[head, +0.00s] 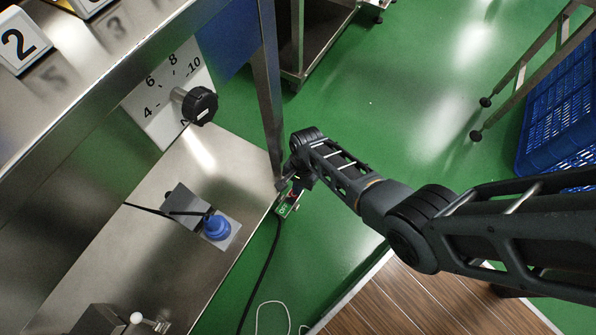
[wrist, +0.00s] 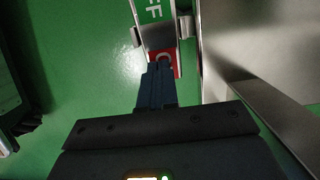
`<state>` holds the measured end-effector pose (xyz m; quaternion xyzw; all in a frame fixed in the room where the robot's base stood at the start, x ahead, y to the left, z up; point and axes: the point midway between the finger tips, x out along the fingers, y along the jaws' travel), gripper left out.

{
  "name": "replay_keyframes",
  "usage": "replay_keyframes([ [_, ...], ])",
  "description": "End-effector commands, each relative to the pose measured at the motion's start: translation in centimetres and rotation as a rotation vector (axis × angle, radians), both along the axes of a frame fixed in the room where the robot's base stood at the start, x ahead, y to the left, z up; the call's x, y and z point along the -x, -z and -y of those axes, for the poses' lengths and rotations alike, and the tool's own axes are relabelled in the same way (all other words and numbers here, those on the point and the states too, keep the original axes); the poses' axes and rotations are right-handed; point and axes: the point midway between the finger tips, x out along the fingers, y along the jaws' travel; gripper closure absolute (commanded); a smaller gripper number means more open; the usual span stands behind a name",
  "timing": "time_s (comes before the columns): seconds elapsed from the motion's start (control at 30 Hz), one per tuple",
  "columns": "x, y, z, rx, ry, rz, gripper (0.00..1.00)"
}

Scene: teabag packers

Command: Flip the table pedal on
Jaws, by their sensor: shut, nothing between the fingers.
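The table pedal (head: 287,208) is low by the table leg in the head view, partly hidden by my gripper (head: 297,190). In the wrist view the pedal (wrist: 159,36) is at the top centre, a grey metal piece between a green label with the letters "FF" and a red label with a partly hidden letter. My gripper (wrist: 157,72) is shut and empty. Its fingertips overlap the red label's lower edge in the picture; I cannot tell whether they touch it. The pedal's tilt is unclear.
A steel table (head: 185,250) with a blue button (head: 216,228) and a black knob (head: 200,105) is on the left. Its leg (head: 267,95) stands beside my gripper. A black cable (head: 262,275) lies below the pedal. Green floor is open to the right, before a blue crate (head: 560,115).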

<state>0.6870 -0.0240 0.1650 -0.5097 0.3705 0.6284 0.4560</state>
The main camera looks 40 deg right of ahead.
Motion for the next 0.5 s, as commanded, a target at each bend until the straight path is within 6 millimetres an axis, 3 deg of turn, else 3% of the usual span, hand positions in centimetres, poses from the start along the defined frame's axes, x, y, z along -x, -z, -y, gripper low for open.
replay_keyframes([
  [0.37,0.2,-4.7,1.2,0.000,-0.001,0.001,1.00],
  [0.5,-0.2,-7.7,2.2,0.000,0.000,0.004,1.00],
])
